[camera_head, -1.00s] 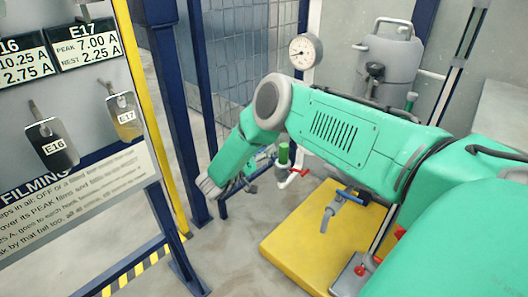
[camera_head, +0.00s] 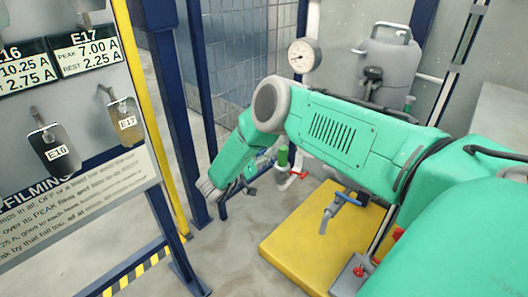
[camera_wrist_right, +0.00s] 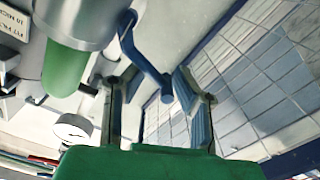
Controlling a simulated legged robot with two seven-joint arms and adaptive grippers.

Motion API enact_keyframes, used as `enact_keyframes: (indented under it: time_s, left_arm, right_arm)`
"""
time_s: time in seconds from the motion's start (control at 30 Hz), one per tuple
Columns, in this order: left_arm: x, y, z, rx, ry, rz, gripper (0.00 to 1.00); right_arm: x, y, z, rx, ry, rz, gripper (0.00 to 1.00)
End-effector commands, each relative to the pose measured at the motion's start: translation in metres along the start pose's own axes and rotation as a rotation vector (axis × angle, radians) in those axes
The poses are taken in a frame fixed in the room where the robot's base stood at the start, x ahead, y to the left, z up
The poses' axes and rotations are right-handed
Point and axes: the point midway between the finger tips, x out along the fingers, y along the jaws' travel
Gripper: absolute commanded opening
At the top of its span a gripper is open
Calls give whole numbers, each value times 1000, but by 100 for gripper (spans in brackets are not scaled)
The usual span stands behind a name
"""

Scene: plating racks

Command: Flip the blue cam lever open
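The blue cam lever (camera_wrist_right: 146,58) shows in the right wrist view, hanging from a grey metal fitting (camera_wrist_right: 100,20) with a green section (camera_wrist_right: 66,66) beside it. My right gripper (camera_wrist_right: 157,88) is open, with its fingers spread on either side of the lever's rounded lower end. I cannot tell whether either finger touches the lever. In the head view my right gripper (camera_head: 234,186) is at the lower end of my green arm, which partly hides it and the lever. My left gripper is not in view.
A dial gauge (camera_head: 304,55) and a grey canister (camera_head: 388,62) stand behind my arm. A yellow platform (camera_head: 300,240) carries a valve with a blue handle (camera_head: 350,199). A board with hanging tags (camera_head: 58,152) and blue posts (camera_head: 176,110) stand left. A tiled wall (camera_wrist_right: 265,75) is close by.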

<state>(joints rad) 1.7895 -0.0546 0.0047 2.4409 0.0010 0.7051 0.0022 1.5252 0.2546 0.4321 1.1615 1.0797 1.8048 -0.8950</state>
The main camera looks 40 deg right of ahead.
Motion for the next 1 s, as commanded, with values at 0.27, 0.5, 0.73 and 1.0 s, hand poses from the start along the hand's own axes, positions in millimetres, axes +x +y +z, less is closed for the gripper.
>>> enact_keyframes:
  time_s: [0.27, 0.5, 0.73, 1.0]
  left_arm:
    - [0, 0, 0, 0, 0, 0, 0]
    - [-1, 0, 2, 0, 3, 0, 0]
    - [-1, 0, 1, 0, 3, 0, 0]
    - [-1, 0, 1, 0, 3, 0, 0]
  right_arm:
    - [0, 0, -1, 0, 3, 0, 40]
    - [-16, -1, -1, 0, 4, -4, 40]
    - [-65, -2, 0, 1, 3, -5, 40]
    - [-110, -1, 1, -1, 3, -3, 40]
